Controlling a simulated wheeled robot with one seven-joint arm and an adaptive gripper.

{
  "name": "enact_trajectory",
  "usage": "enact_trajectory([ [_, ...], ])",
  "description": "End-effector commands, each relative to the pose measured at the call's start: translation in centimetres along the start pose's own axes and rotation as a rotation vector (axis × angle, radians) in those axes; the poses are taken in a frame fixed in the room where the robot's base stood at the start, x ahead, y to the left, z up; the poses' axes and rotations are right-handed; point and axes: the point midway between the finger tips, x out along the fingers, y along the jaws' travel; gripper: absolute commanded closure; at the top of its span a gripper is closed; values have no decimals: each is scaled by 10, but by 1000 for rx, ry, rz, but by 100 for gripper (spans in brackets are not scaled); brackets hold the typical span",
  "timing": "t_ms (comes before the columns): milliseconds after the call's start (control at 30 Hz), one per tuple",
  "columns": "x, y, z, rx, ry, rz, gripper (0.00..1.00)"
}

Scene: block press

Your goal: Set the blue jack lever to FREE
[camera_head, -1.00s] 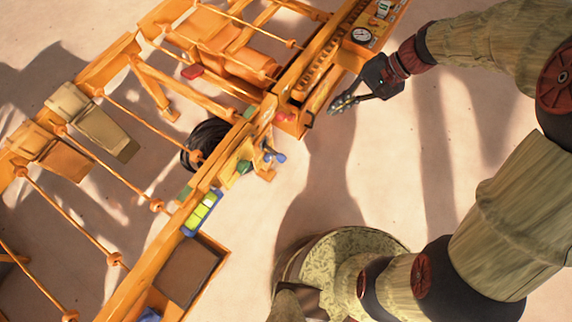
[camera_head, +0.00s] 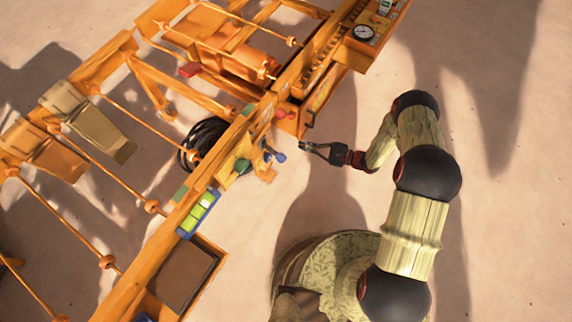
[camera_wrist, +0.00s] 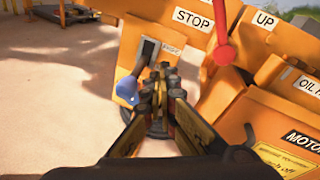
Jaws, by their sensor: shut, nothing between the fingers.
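The blue jack lever (camera_wrist: 127,88) shows in the wrist view, its round blue knob hanging down and left from a slotted plate (camera_wrist: 149,48) on an orange housing. A small white label (camera_wrist: 172,50) beside the slot is too small to read surely. In the head view the blue knob (camera_head: 281,157) sits at the near side of the orange machine. My gripper (camera_head: 303,146) is shut and empty, just right of the knob. In the wrist view my gripper (camera_wrist: 160,80) points at the housing, with the knob left of the fingertips; I see no clear contact.
More orange housings fill the right.

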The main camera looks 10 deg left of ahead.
Motion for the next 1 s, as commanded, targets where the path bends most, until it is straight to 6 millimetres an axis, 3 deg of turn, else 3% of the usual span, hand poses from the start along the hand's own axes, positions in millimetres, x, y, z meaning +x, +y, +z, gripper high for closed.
enact_trajectory([
  [33,2,22,-26,43,4,-39,100],
  [100,3,44,-54,87,14,-96,100],
  [200,2,72,-86,138,30,-166,100],
  [333,0,100,-113,181,49,-228,100],
  [500,-1,115,-126,202,62,-262,100],
  [867,0,115,-126,203,62,-263,100],
  [1000,8,114,-128,202,61,-260,100],
])
